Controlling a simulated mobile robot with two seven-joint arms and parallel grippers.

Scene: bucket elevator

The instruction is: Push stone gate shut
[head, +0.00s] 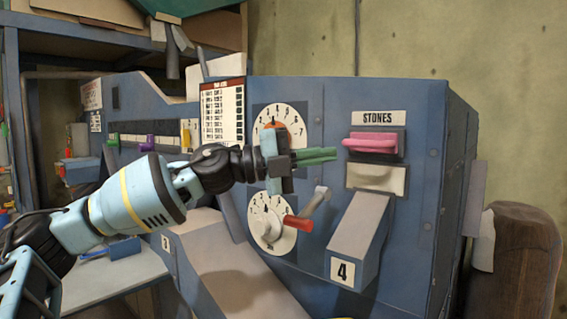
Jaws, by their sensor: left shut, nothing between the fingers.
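The stone gate is on the right of the blue machine panel, under a "STONES" label (377,118). Its pink handle (370,143) sits above a cream plate (377,178). I cannot tell whether the gate is open or shut. My left gripper (334,156) is shut and empty, with green fingers pointing right. Its fingertips are just left of the pink handle in the picture; I cannot tell whether they touch it. My right gripper is not in view.
A red-tipped lever (298,222) and a lower dial (267,222) are below my gripper. An upper dial (279,125) is partly behind it. A grey chute (360,235) marked 4 juts out below the cream plate. A brown sack-like object (520,262) stands at far right.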

